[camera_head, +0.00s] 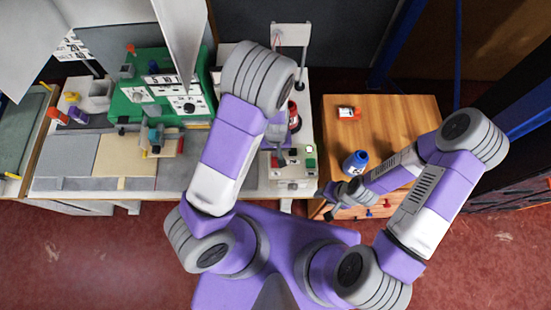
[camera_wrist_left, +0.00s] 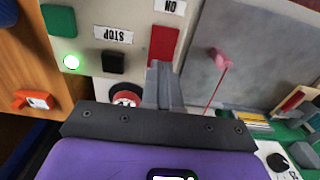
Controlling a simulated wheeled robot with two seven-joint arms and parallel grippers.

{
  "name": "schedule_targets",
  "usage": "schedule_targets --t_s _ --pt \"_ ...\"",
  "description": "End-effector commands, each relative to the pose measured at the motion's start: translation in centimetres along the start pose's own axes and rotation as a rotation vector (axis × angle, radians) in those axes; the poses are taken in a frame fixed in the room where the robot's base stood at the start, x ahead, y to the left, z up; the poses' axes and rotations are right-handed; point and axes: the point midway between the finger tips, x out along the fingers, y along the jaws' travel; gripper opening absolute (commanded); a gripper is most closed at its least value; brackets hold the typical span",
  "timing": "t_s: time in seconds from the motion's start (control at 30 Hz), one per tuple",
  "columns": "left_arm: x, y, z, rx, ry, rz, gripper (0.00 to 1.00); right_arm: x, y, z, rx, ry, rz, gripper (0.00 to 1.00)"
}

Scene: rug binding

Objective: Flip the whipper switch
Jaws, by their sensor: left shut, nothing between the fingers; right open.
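The whipper's pale control panel (camera_wrist_left: 135,15) fills the top of the left wrist view, with upside-down ON and STOP labels. A red switch block (camera_wrist_left: 163,43) sits on it beneath the ON label, and a black square button (camera_wrist_left: 113,62) beneath STOP. A small lamp (camera_wrist_left: 71,62) glows green. My left gripper (camera_wrist_left: 160,68) is shut and empty, its tips just by the red block; I cannot tell whether they touch. In the head view the whipper (camera_head: 292,172) stands at the bench's right end, partly hidden by my left arm. My right gripper (camera_head: 340,197) is open beside the wooden cabinet.
A green machine (camera_head: 130,95) stands on the bench to the left. A pink knob (camera_wrist_left: 220,58) lies right of my left fingers.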

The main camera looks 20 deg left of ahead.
Motion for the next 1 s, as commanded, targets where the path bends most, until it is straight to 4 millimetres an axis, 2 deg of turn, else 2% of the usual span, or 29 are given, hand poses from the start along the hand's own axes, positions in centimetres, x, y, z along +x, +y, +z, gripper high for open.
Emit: schedule_targets --t_s 1.0 --pt "0.88 0.0 0.0 0.0 0.0 0.0 0.0 0.68 0.25 -0.03 0.0 0.0 0.0 0.43"
